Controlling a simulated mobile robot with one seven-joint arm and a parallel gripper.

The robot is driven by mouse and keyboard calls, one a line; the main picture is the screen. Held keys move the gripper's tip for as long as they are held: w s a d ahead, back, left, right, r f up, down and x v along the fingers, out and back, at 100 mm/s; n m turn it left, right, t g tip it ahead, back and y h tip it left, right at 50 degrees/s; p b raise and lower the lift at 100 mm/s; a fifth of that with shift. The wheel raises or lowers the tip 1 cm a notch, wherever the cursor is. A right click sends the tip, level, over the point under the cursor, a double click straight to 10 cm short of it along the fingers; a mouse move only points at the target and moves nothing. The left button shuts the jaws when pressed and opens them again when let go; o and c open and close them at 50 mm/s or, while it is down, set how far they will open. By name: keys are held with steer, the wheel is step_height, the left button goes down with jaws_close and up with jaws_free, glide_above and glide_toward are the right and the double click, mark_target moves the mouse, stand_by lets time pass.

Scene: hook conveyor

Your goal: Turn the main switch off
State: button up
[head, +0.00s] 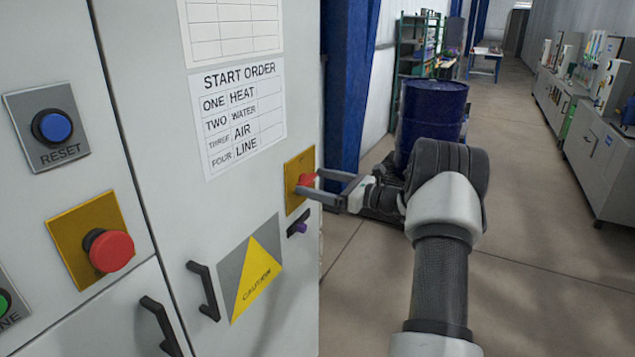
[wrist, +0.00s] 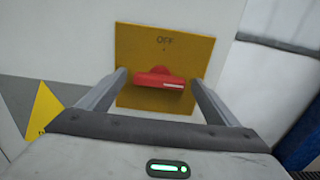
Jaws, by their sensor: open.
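The main switch is a red rotary handle (wrist: 160,79) on a yellow plate (wrist: 190,42) marked OFF at its top. In the wrist view the handle lies nearly level, with a white mark toward its right end. In the head view the red handle (head: 307,179) shows at the cabinet's right side. My gripper (head: 312,184) is open at the switch, with one finger on each side of the handle in the wrist view (wrist: 158,78). I cannot tell whether the fingers touch it.
The grey cabinet also carries a red mushroom button (head: 109,250), a blue RESET button (head: 53,126), a start order sheet (head: 240,115), a caution sign (head: 255,270) and black door handles (head: 204,290). A blue drum (head: 432,112) stands behind my arm.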

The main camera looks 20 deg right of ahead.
steer(key=shift+c, duration=0.4)
steer(key=c, duration=1)
